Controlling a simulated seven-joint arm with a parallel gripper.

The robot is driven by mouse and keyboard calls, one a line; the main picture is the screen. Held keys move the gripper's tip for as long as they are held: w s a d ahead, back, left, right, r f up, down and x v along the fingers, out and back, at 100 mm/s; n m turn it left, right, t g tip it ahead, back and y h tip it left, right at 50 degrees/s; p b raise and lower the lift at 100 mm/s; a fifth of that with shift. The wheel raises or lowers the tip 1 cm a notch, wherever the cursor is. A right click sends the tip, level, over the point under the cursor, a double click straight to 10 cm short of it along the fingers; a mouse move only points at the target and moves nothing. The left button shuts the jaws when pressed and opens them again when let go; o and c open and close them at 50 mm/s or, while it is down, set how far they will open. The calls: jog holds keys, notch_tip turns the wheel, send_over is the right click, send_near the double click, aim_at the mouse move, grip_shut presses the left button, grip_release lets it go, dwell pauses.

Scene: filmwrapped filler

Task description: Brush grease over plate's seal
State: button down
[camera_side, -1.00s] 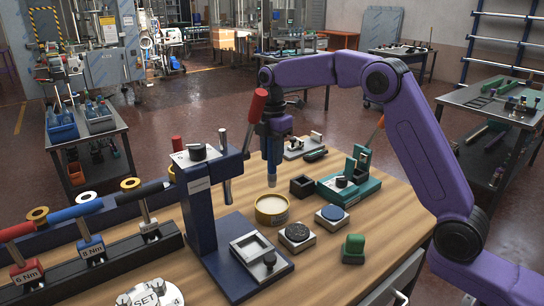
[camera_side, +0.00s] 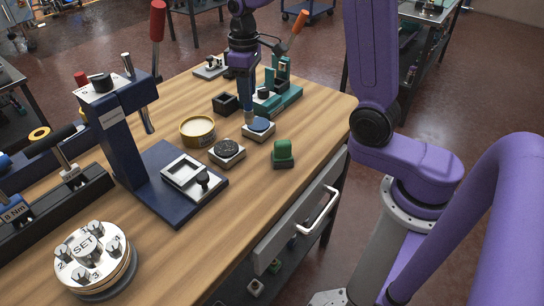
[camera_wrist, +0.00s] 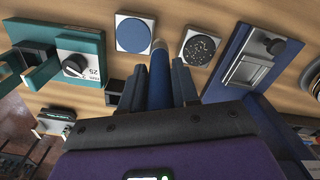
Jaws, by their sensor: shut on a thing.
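My gripper (camera_side: 243,72) points down, shut on a blue-handled brush (camera_side: 247,98) with a pale tip. In the wrist view the brush (camera_wrist: 159,76) stands between the fingers (camera_wrist: 159,88). Its tip is at the near left edge of a blue disc (camera_side: 259,124) on a white block; I cannot tell whether they touch. The disc also shows in the wrist view (camera_wrist: 133,34). A round tin of cream-coloured grease (camera_side: 197,128) stands open to the left. A speckled black disc (camera_side: 227,147) sits on another white block. A square, pale metal plate (camera_side: 181,173) lies on the navy press base. Which piece bears the seal is unclear.
The navy press (camera_side: 124,135) with a red-handled lever stands at left. A teal fixture (camera_side: 277,97) and a black open box (camera_side: 225,103) are close to the brush. A green-topped block (camera_side: 283,153) is nearer. The wooden table's (camera_side: 250,207) front is clear.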

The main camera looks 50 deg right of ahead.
jog(key=s+d+f+m, duration=0.1)
jog(key=s+f+m, duration=0.1)
jog(key=s+m, duration=0.25)
jog(key=w+r, duration=0.5)
jog(key=r, duration=0.1)
jog(key=shift+f, duration=3.65)
jog(key=shift+d, duration=3.8)
jog(key=shift+n, duration=0.45)
jog(key=a, duration=0.7)
jog(key=shift+s+a+f, duration=0.15)
jog(key=shift+s, duration=0.1)
jog(key=shift+w+d, duration=0.85)
jog(key=shift+d, duration=2.75)
jog(key=shift+a, duration=3.55)
notch_tip(320, 180, up, 8)
jog(key=shift+s, duration=0.15)
